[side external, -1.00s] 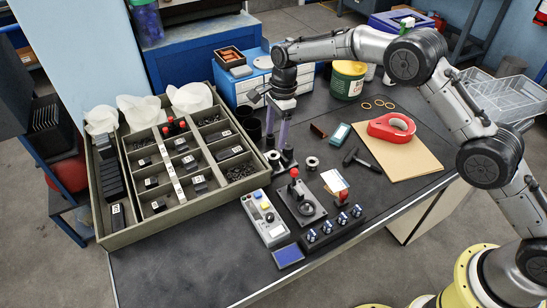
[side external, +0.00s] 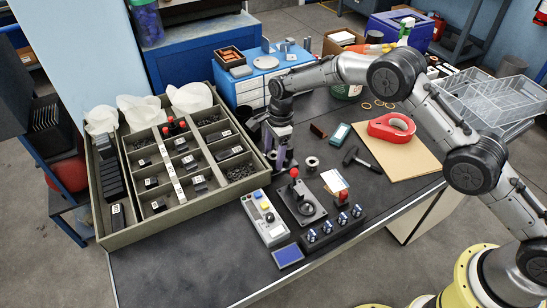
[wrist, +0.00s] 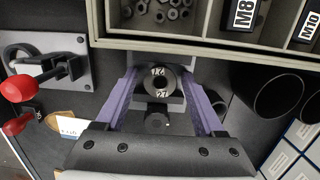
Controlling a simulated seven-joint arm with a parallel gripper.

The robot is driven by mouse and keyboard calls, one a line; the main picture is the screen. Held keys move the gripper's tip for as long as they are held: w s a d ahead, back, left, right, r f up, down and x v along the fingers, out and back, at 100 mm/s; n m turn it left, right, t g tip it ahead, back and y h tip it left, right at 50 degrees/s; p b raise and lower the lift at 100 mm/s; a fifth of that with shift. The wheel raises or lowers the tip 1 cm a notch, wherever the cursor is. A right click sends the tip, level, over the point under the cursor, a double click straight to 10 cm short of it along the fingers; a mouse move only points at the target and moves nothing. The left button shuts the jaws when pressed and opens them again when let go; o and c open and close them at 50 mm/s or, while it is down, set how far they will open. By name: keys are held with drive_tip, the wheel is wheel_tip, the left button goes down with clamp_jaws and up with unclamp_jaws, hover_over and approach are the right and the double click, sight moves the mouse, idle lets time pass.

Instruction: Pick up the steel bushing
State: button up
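A dark metal bushing (wrist: 159,82) with a round hole and white lettering stands between my fingertips in the wrist view. My gripper (wrist: 158,92) has its two purple fingers spread, one on each side of it; the fingers look open, with contact not clear. In the side view my gripper (side external: 280,158) is low over the bench beside the tray's right edge, and it mostly hides the bushing there. A second, pale flanged bushing (side external: 312,163) stands just right of the gripper.
The compartment tray (side external: 240,212) is close on the left. A red-knobbed lever fixture (side external: 300,204), a control box (side external: 265,218) and a hammer (side external: 362,161) lie nearby. Dark round cups (wrist: 278,95) are right of the fingers in the wrist view.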

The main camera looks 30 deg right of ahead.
clamp_jaws()
drive_tip(key=shift+r, duration=0.2)
drive_tip(key=shift+r, duration=0.55)
drive_tip(key=s+d+r, duration=0.4)
drive_tip(key=s+r, duration=0.7)
drive_tip(key=s, duration=0.2)
drive_tip(key=shift+s+r, duration=0.2)
drive_tip(key=shift+r, duration=0.1)
drive_tip(key=shift+w+d, duration=0.1)
